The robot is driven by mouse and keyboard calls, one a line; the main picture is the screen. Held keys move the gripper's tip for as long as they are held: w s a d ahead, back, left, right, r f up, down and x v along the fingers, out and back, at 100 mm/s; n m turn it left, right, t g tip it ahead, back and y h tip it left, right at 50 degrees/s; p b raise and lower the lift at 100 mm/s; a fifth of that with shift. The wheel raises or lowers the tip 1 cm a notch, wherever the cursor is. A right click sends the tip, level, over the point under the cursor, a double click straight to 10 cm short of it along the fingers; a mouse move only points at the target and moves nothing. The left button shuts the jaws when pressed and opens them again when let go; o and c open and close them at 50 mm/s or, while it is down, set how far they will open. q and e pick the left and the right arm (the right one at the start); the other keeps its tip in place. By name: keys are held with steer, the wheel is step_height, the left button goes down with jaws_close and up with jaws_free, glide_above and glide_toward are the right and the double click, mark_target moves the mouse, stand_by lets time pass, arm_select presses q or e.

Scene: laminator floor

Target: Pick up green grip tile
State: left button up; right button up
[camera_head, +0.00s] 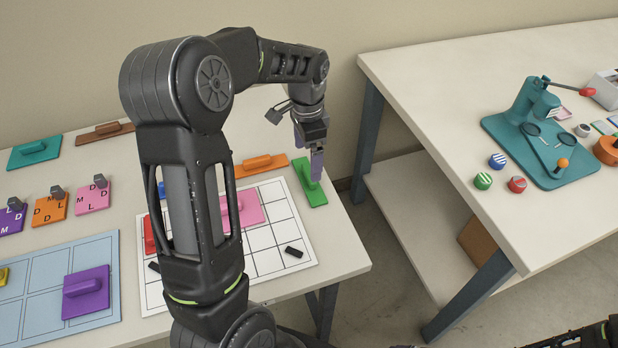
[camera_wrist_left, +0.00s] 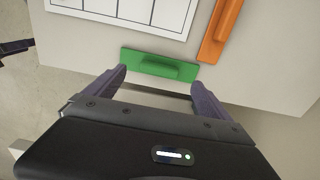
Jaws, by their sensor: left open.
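The green grip tile (camera_head: 310,184) lies flat on the left table, near its right edge, beside the white grid sheet (camera_head: 270,262). It has a raised bar handle along its middle. In the left wrist view the green grip tile (camera_wrist_left: 158,65) lies just ahead of the fingertips. My left gripper (camera_head: 309,150) is above the tile's far end in the head view. Its two fingers show apart and empty in the left wrist view (camera_wrist_left: 160,82). My right gripper does not show.
An orange tile (camera_head: 262,166) lies close to the green one. Pink (camera_head: 246,208) and red tiles and a black piece (camera_head: 294,252) lie on the grid sheet. A purple tile (camera_head: 86,291) sits on a blue sheet. A second table (camera_head: 440,110) stands at right, across a gap.

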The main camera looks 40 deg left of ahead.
mark_target(309, 172)
arm_select(q)
steer(key=shift+w+d+f+p, duration=0.1)
steer(key=shift+f+p, duration=0.55)
steer(key=shift+f, duration=1.95)
steer(key=shift+c, duration=0.2)
steer(key=c, duration=2)
